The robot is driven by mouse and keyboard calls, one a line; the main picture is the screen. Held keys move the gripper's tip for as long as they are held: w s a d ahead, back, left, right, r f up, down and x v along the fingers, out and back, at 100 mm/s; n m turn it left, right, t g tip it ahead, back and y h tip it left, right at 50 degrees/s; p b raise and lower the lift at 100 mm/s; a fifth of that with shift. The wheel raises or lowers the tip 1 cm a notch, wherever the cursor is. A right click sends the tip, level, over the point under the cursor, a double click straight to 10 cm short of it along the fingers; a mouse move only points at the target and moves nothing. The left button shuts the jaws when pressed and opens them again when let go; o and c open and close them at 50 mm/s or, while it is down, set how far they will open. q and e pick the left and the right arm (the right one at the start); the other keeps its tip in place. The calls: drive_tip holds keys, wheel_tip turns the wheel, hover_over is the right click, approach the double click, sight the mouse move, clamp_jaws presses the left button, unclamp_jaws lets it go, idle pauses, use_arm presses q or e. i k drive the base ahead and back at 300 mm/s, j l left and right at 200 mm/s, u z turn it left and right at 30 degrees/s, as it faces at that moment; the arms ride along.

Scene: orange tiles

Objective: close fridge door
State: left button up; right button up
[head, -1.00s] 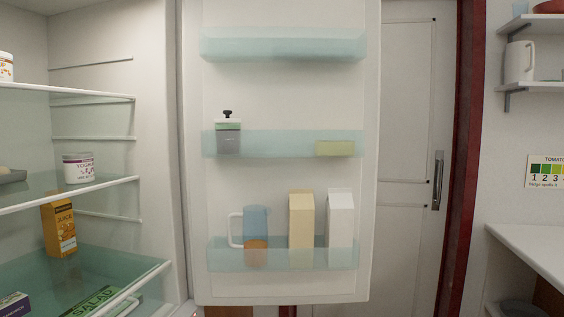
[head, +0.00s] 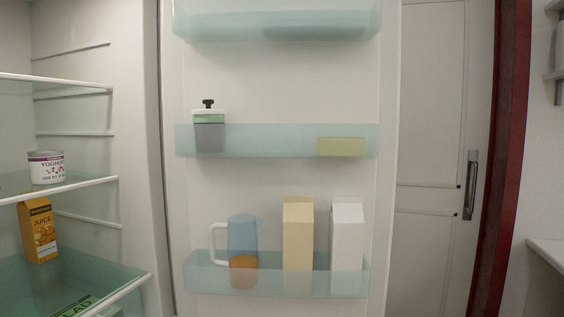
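The white fridge door (head: 280,95) stands open, its inner side facing me and filling the middle of the head view. It carries clear bluish shelves; the lowest (head: 330,283) holds a jug (head: 242,237), a cream carton (head: 298,225) and a white carton (head: 346,228). The middle shelf (head: 270,140) holds a lidded jar (head: 209,132) and a yellow-green block (head: 341,147). The open fridge interior (head: 137,120) is at the left, with the hinge side of the door next to it. Neither of my grippers is in view.
Fridge shelves at the left hold a yoghurt tub (head: 46,168), a juice carton (head: 38,230) and a salad box (head: 90,306). Behind the door's right edge are a panelled room door (head: 430,120) with a dark red frame (head: 503,150) and a white counter (head: 548,252).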

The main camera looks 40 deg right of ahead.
sight(277, 94)
drive_tip(key=i+l+u, duration=0.1)
drive_tip(key=l, duration=0.45)
drive_tip(key=i+l+u, duration=0.1)
drive_tip(key=l, duration=0.4)
drive_tip(key=i+l+u, duration=0.1)
drive_tip(key=l, duration=0.45)
